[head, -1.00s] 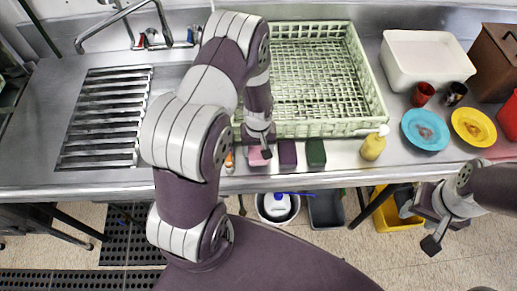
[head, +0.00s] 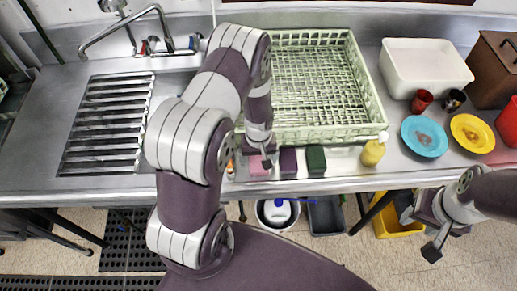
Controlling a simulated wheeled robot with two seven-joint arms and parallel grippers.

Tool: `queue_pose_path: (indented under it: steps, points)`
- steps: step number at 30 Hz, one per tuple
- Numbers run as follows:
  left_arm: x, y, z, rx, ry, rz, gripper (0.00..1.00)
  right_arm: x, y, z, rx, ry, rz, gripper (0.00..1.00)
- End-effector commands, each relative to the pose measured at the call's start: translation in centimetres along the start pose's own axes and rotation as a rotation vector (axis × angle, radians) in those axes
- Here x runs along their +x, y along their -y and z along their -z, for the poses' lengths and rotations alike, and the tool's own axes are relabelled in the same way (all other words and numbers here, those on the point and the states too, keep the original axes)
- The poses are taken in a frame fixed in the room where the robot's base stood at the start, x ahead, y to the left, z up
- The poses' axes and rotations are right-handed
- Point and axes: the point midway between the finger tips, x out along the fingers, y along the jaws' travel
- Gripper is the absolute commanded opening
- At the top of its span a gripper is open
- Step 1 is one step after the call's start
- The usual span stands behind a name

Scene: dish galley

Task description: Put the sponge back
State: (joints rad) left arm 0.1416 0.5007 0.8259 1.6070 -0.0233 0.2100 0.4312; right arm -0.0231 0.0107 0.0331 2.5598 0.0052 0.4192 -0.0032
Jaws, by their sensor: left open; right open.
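Three sponge-like blocks lie in a row near the counter's front edge: a pink one (head: 259,169), a dark purple one (head: 288,162) and a dark green one (head: 316,160). My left gripper (head: 263,159) is open and points down at the pink block. A finger overlaps the pink block in the picture; I cannot tell whether they touch. My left arm hides part of the counter and the sink side. My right gripper (head: 436,240) is open and empty, in front of the counter at the right.
A pale green dish rack (head: 372,95) stands behind the blocks. A yellow bottle (head: 373,153) is right of them, with a blue plate (head: 424,136), a yellow plate (head: 472,134) and a white tub (head: 425,70) beyond. A slatted drainboard (head: 104,120) is at the left.

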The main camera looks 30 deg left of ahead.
Motion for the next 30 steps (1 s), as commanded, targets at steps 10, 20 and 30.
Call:
queue_pose_path:
  steps: [10,20,30]
  points:
    - [-8.1,-0.1,0.1,-0.001,-0.006,-0.003,0.92,1.8,0.0,-0.2,0.0,0.001,0.0,0.48]
    - [-15.2,-0.7,-3.2,0.201,-0.043,-0.02,0.92,2.1,0.0,-0.3,0.0,0.0,0.0,0.48]
    - [-19.6,0.2,-10.4,0.577,-0.117,-0.041,0.92,2.1,0.0,-0.3,0.0,0.001,0.0,0.48]
